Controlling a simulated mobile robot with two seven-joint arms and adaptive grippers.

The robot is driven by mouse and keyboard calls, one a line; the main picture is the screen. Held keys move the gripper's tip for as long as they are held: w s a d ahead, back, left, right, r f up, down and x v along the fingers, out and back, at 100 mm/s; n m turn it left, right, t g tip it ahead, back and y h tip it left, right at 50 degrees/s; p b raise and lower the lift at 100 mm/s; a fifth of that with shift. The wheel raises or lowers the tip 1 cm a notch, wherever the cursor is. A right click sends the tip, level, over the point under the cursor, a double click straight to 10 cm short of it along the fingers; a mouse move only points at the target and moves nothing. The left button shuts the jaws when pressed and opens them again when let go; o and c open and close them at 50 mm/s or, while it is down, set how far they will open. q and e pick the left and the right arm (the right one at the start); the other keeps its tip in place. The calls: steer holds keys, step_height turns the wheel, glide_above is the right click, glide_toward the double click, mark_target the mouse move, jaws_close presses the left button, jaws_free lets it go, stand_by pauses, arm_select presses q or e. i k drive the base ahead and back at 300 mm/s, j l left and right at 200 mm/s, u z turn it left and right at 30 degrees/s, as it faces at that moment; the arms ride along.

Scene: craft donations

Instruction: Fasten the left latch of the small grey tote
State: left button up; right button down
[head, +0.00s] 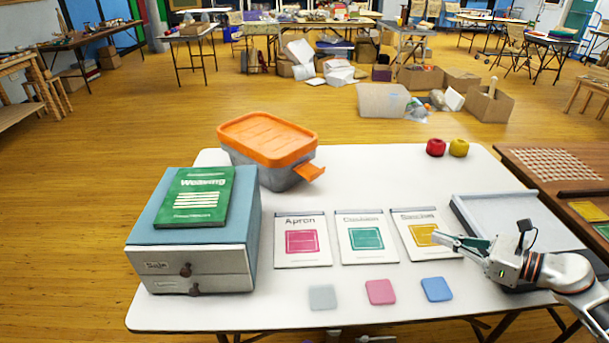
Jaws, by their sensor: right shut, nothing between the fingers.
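The small grey tote (262,172) stands at the back left of the white table, its orange lid (268,138) on top. An orange latch (311,172) sticks outward from its right end, apart from the grey wall, and looks unfastened. No latch shows at the left end, and the drawer box hides part of the tote's lower front. My right gripper (438,239) is at the right of the table, shut and empty, its tips by the card with the yellow square. It is well to the right of the tote and in front of it. My left gripper is not in view.
A drawer box (190,262) with a green book (195,197) on it stands close in front of the tote. Three cards, three coloured squares and a grey tray (476,222) occupy the front and right. Red (436,147) and yellow (459,148) rolls sit at the back. The table right of the tote is clear.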

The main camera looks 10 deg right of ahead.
mark_target(306, 169)
steer(key=i+j, duration=0.7)
steer(key=j, duration=0.2)
